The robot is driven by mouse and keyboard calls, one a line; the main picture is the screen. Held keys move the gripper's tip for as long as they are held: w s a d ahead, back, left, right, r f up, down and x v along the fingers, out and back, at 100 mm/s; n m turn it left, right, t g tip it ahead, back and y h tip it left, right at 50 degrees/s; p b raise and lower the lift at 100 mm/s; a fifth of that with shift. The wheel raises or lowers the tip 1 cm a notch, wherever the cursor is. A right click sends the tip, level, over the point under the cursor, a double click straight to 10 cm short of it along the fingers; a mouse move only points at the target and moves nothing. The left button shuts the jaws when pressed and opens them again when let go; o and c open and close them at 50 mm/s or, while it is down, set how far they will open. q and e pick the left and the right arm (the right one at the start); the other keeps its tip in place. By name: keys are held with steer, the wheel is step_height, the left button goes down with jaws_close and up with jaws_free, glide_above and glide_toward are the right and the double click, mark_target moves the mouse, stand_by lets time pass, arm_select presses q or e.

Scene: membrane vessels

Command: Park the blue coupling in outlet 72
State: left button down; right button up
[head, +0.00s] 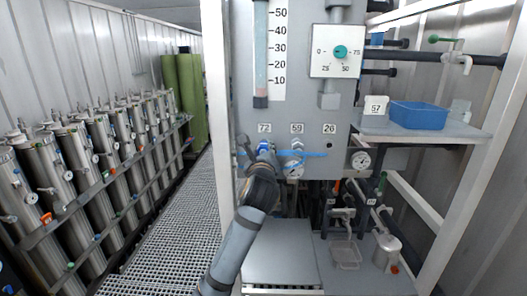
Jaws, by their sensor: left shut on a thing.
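My left gripper (263,152) reaches up from below to the grey panel (345,112) and is shut on the blue coupling (263,146). The coupling is just below the label 72 (264,128), at the place of that outlet. The gripper hides most of the coupling and the outlet, so I cannot tell whether it is seated. A thin blue line (312,154) runs sideways across the panel at this height. My right gripper is not in view.
To the right are a silvery fitting (296,145) under label 59 (297,128) and a dark hole (329,145) under label 26. A gauge (360,160) and a shelf with a blue bin (418,116) stand further right. Steel vessels (75,160) line the left.

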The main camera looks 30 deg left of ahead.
arm_select(q)
steer(key=shift+w+a, duration=0.3)
steer(key=shift+w, duration=0.1)
steer(key=c, duration=0.8)
jaws_free()
steer(key=shift+c, duration=0.2)
steer(key=shift+d, duration=0.1)
steer(key=v, duration=0.7)
steer(key=shift+s, duration=0.25)
steer(key=shift+w, duration=0.1)
